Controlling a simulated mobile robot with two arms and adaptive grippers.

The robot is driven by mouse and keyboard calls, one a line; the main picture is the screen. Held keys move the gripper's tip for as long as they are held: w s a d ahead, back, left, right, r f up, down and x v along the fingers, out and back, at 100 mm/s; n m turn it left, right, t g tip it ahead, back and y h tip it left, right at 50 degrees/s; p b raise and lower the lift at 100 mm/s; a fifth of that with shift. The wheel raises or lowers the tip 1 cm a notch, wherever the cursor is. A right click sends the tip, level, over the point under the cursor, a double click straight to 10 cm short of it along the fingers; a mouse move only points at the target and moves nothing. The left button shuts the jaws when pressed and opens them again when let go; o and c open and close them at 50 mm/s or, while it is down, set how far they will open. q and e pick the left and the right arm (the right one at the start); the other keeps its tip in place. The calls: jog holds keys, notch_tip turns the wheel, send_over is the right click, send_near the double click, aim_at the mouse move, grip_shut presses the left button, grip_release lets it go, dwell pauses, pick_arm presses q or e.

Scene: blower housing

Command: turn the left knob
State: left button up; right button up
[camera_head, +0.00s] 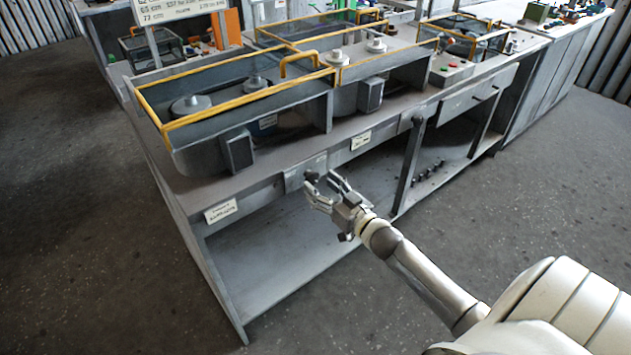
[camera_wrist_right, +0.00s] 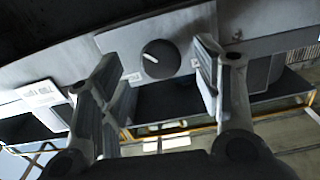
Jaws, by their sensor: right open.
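The knob (camera_wrist_right: 160,58) is round and black with a white pointer line, on a pale grey panel (camera_wrist_right: 117,43) in the right wrist view. In the head view its panel (camera_head: 293,181) sits on the bench's front edge, and the dark knob (camera_head: 311,176) is partly covered by my fingers. My right gripper (camera_head: 321,183) is open in front of the panel. In the right wrist view its fingers (camera_wrist_right: 155,62) stand apart on either side of the knob, with a gap visible on both sides. I cannot tell how far the fingertips are from the panel. My left gripper is not in view.
The grey bench (camera_head: 190,198) carries blower housings with yellow frames (camera_head: 240,100). A label (camera_head: 221,211) is on the front edge left of the panel. A grey post (camera_head: 410,165) stands right of my gripper. An open lower shelf (camera_head: 260,265) lies below; the floor in front is clear.

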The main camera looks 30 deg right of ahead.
aim_at(314, 180)
jog(key=shift+w+a, duration=0.15)
jog(key=shift+w, duration=1.35)
jog(key=shift+c, duration=0.2)
jog(key=c, duration=1)
